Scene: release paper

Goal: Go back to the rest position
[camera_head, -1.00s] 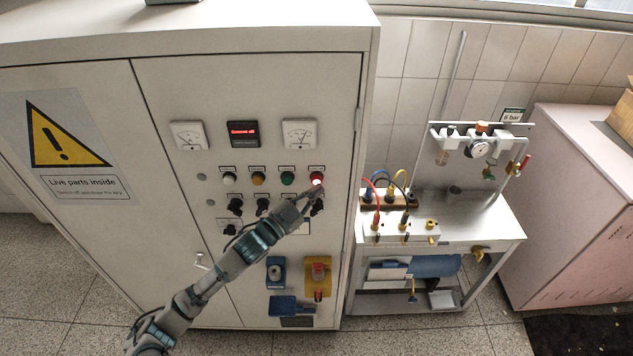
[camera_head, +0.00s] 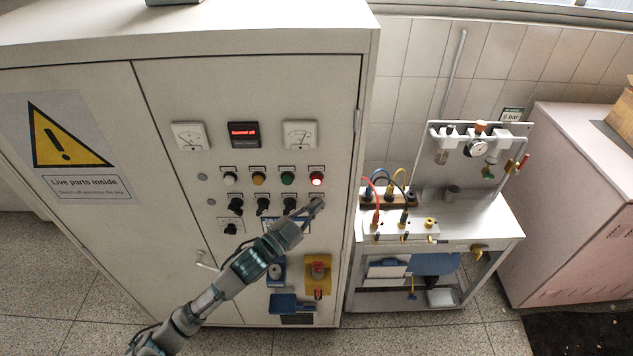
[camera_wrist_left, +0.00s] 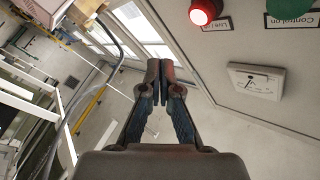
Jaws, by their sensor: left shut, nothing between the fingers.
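My left gripper (camera_head: 318,203) is shut and empty in front of the cabinet's control panel, just below the lit red lamp (camera_head: 317,180). It covers part of the row of black knobs. In the left wrist view, the two fingertips (camera_wrist_left: 160,80) are together with nothing between them. The lit red lamp also shows there (camera_wrist_left: 204,11), above and to the right of the fingers. My right gripper is in neither view.
The grey cabinet (camera_head: 250,90) carries two dials, a red-lettered display (camera_head: 243,134), several lamps and knobs, and a yellow-backed red switch (camera_head: 318,270). A bench (camera_head: 470,225) with cables and a gauge stands right of it. Floor is free in front.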

